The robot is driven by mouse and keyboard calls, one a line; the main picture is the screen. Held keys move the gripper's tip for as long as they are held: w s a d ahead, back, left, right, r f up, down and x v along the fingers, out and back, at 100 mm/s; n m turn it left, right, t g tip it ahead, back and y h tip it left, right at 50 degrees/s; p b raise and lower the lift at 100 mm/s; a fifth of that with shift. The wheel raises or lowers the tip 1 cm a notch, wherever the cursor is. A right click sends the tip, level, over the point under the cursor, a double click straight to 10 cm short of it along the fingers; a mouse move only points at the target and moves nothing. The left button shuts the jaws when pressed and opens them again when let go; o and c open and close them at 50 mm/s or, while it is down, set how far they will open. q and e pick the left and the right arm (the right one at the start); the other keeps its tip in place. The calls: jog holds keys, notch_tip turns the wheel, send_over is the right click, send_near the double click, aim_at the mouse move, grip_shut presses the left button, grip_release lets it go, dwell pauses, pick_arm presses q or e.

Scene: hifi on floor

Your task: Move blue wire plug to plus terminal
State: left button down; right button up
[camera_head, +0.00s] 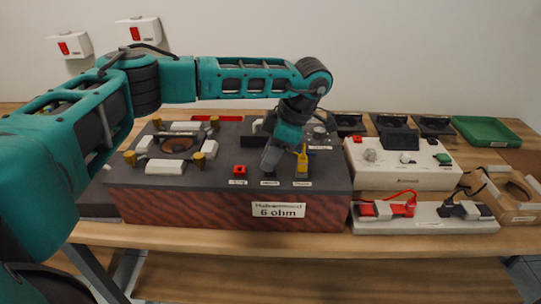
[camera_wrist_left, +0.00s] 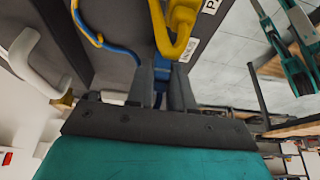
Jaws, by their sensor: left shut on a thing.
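My left gripper (camera_head: 270,165) points down over the front of the dark-topped box labelled 6 ohm (camera_head: 130,200). In the left wrist view its fingers (camera_wrist_left: 161,78) are shut on the blue plug (camera_wrist_left: 161,40), which shows between and beyond them. A blue wire (camera_wrist_left: 118,48) shows left of the plug. In the head view the fingers hide the plug. A yellow plug (camera_head: 302,162) stands on the box just right of the gripper, and a yellow part (camera_wrist_left: 184,25) is close beside the blue plug in the wrist view. A red terminal (camera_head: 240,170) lies left of the gripper. The terminal labels are too small to read.
A ring of white and brass parts (camera_head: 165,167) is on the left of the box. A white device (camera_head: 400,178) and a white strip with red and black leads (camera_head: 430,225) stand to the right. A green tray (camera_head: 487,131) and black holders (camera_head: 390,122) are behind.

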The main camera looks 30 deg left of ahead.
pick_arm(q)
jog(key=shift+r+p, duration=0.3)
jog(key=shift+r, duration=0.05)
pick_arm(e)
jog(key=shift+r, duration=0.35)
pick_arm(q)
jog(key=shift+r+p, duration=1.4)
jog(key=shift+r, duration=0.25)
pick_arm(e)
jog(key=shift+r, duration=1.35)
jog(key=shift+f, duration=0.1)
